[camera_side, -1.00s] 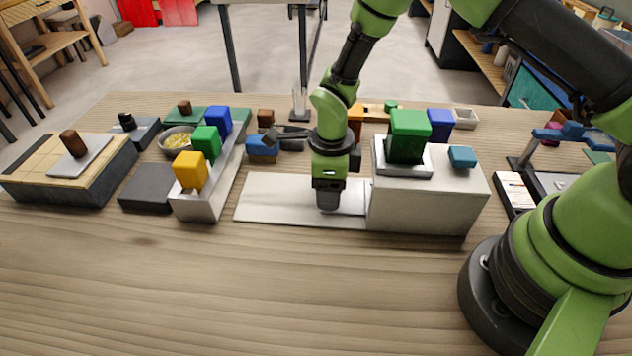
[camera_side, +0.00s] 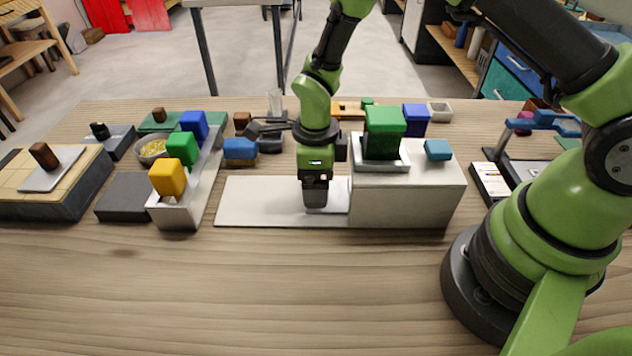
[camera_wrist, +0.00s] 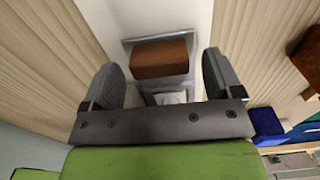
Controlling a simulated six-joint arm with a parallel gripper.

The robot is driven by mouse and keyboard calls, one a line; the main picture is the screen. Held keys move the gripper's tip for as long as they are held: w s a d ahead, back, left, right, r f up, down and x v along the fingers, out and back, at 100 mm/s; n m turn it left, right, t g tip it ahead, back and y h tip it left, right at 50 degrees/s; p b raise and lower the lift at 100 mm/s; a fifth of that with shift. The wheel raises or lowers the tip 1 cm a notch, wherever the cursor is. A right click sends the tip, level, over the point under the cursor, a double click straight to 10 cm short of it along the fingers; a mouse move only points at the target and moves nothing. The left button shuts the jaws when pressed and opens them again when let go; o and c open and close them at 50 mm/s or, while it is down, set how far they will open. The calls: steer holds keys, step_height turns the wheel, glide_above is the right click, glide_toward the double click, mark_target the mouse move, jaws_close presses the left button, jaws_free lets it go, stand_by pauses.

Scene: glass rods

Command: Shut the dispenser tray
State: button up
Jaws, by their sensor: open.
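The dispenser is a pale grey box (camera_side: 408,200) with a green hopper block (camera_side: 384,125) on top. A long white base plate (camera_side: 255,200) runs left from it. The grey tray (camera_side: 338,194) shows between my gripper and the box, sitting out from the box over the base plate. In the wrist view the tray (camera_wrist: 130,43) carries a brown block-shaped handle (camera_wrist: 160,57). My gripper (camera_side: 315,200) points down low over the tray. Its open fingers (camera_wrist: 160,66) stand on either side of the brown handle, with gaps visible. The gripper hides the handle in the side view.
A sloped rack with yellow (camera_side: 167,178), green and blue blocks stands left of the base plate. A blue block (camera_side: 240,150) and dark parts lie behind the plate. A small blue piece (camera_side: 438,150) sits on the box. The front table is clear.

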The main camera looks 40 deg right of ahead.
mark_target(330, 196)
step_height(330, 196, up, 8)
steer(key=shift+r, duration=0.1)
stand_by(0.4)
steer(key=shift+r, duration=0.35)
steer(key=s+d+r+n+t+y, duration=0.1)
steer(key=s+d+r+n+t, duration=0.1)
steer(key=s+r+n, duration=0.45)
steer(key=s+d+r+n+t+y, duration=0.1)
steer(key=s+d+r+n+t, duration=0.2)
steer(key=r+n, duration=0.65)
steer(key=s+r+n+t, duration=0.2)
steer(key=s+r+n, duration=0.1)
steer(key=s+n, duration=0.4)
steer(key=shift+s+a+r, duration=0.15)
steer(key=shift+s+a, duration=0.25)
steer(key=shift+s, duration=0.05)
steer(key=shift+c, duration=0.2)
